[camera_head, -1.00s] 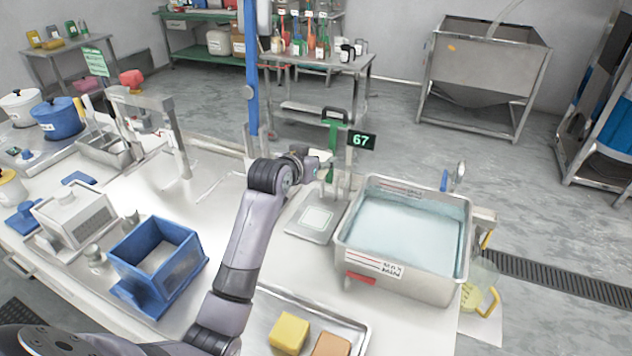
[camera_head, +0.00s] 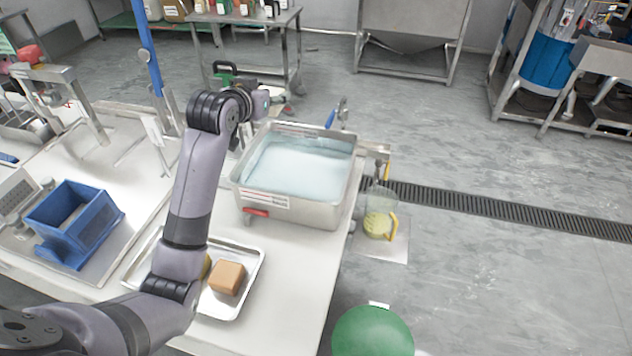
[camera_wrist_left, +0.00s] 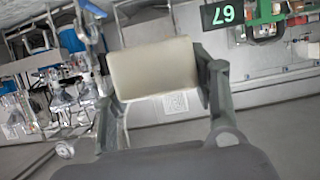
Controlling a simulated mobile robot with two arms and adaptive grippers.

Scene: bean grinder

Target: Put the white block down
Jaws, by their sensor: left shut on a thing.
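The white block (camera_wrist_left: 152,68) shows in the left wrist view, pinched between the two fingers of my left gripper (camera_wrist_left: 158,76). The block spans the gap between the fingers and looks clear of any surface. In the head view my left gripper (camera_head: 262,104) is at the far end of my arm, at the back left of the water-filled metal basin (camera_head: 290,208). The block cannot be made out there. My right gripper is not in view.
A metal tray (camera_head: 222,306) near the table's front holds a brown block (camera_head: 228,277) and a yellow block mostly hidden by my arm. A blue box (camera_head: 78,222) stands at left. The display reading 67 (camera_wrist_left: 222,13) shows upside down. A green round object (camera_head: 372,332) stands at lower right.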

